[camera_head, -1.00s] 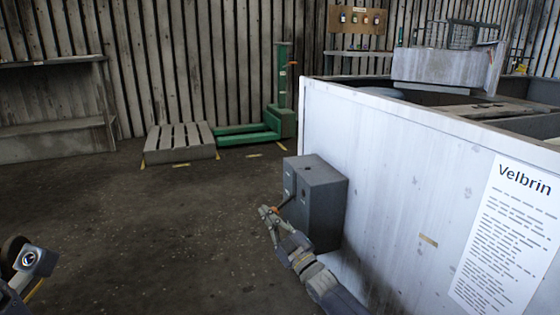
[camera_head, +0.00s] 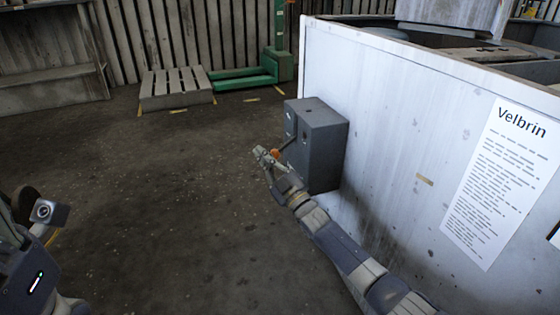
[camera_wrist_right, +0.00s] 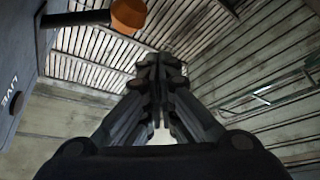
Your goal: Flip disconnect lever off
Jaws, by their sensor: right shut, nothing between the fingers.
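The disconnect box (camera_head: 322,140) is a dark grey block fixed to the side of the white housing. Its lever is a dark rod with an orange knob (camera_head: 276,153), sticking out to the left of the box. My right gripper (camera_head: 259,151) is beside the knob, on its left in the head view. In the right wrist view the gripper (camera_wrist_right: 158,62) is shut and empty, pointing up towards the ceiling. There the orange knob (camera_wrist_right: 128,14) is above and left of the fingertips, apart from them. The box face (camera_wrist_right: 22,70) reads "LIVE". My left gripper is not clearly visible.
The white housing (camera_head: 400,130) with a "Velbrin" sheet (camera_head: 502,180) fills the right side. A wooden pallet (camera_head: 176,88) and a green pallet truck (camera_head: 245,77) stand at the back. The floor (camera_head: 150,200) left of the box is clear.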

